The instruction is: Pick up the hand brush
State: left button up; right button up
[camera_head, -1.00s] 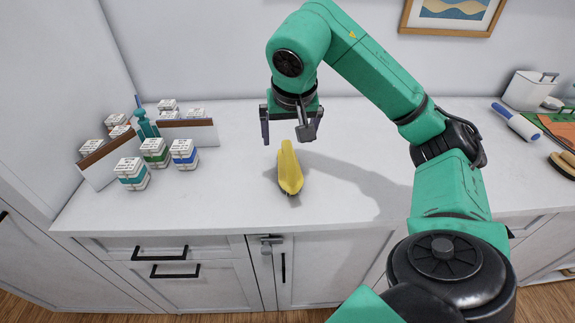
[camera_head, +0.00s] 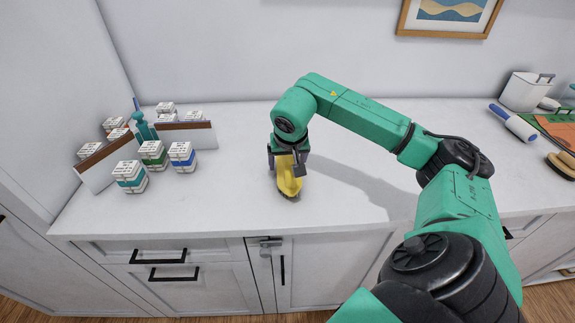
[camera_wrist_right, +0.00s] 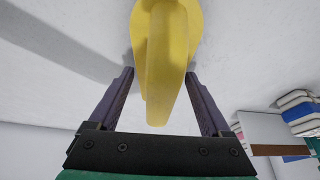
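The yellow hand brush (camera_head: 289,184) lies on the white countertop near its front edge, its handle pointing away toward the wall. My right gripper (camera_head: 286,164) is lowered over the handle from above. In the right wrist view, the brush (camera_wrist_right: 166,60) runs between the two fingers of the right gripper (camera_wrist_right: 160,88), one finger on each side. Gaps show between the handle and the fingers, so the gripper is open and not clamped. The handle is partly hidden by the gripper in the head view. My left gripper is not in view.
Several small labelled boxes (camera_head: 130,176) and a teal bottle (camera_head: 144,126) stand at the left by brown-topped white panels (camera_head: 187,134). At the right are a blue-and-white roller (camera_head: 514,122), a wooden brush (camera_head: 562,163) and a white container (camera_head: 527,91). The counter around the hand brush is clear.

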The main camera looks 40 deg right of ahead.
jog(key=c, duration=1)
notch_tip(320, 180, up, 14)
jog(key=shift+w+f+p, duration=0.1)
jog(key=shift+f+p, duration=0.15)
jog(key=shift+p, duration=0.4)
notch_tip(320, 180, up, 7)
jog(key=p, duration=0.3)
jog(key=shift+f, duration=0.2)
